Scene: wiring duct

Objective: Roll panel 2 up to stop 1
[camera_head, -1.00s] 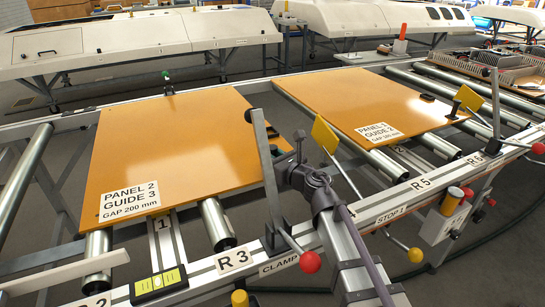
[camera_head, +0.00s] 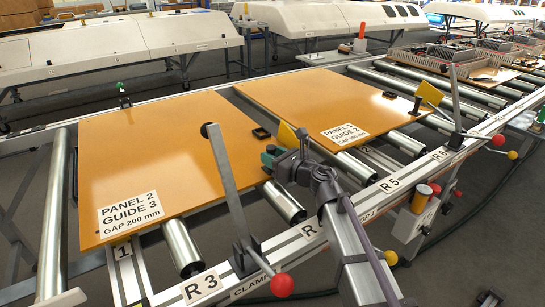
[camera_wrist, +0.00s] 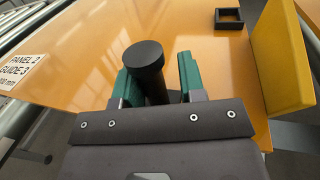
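Panel 2 (camera_head: 165,165) is a flat orange sheet on the rollers, labelled Guide 3, gap 200 mm. Its right edge lies just left of the yellow flag (camera_head: 287,135) above the rail by stop 1. The STOP 1 label is mostly hidden behind my arm. My gripper (camera_head: 283,160) is at panel 2's right edge. The post's foot is hidden. The yellow flag (camera_wrist: 283,60) is close to the right.
Panel 1 (camera_head: 325,105) lies to the right, beyond a gap with bare rollers. A grey clamp lever (camera_head: 222,170) with a red ball (camera_head: 282,285) rises in front of panel 2. Another yellow flag (camera_head: 430,93) stands by panel 1. Bare rollers lie left of panel 2.

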